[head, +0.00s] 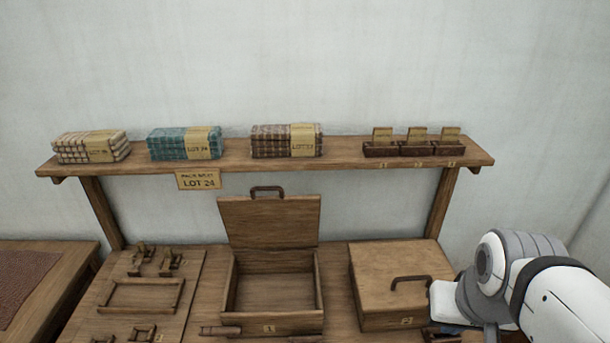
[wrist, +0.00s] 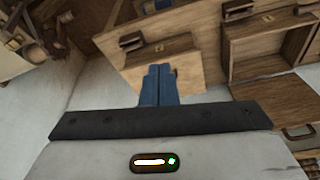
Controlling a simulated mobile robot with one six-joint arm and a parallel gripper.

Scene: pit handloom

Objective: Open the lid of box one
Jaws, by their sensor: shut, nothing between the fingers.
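Box one (head: 274,326), a wooden box with a "1" label on its front, stands in the middle of the bench. Its lid (head: 269,222) stands up at the back, open, with a dark handle (head: 267,190) on its top edge. The inside of the box looks empty. My gripper (wrist: 161,67) shows in the wrist view with its blue fingers shut together and nothing between them. In the head view my arm is at the right, beside box two, and the fingers are not clearly seen. I cannot tell the gripper's exact distance from box one.
Box two (head: 386,272), lid shut with a dark handle (head: 411,281), stands right of box one. A wooden board (head: 124,322) with frames and small fittings lies left. A shelf (head: 230,163) above holds folded cloth bundles (head: 186,143) and small card holders (head: 416,149).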

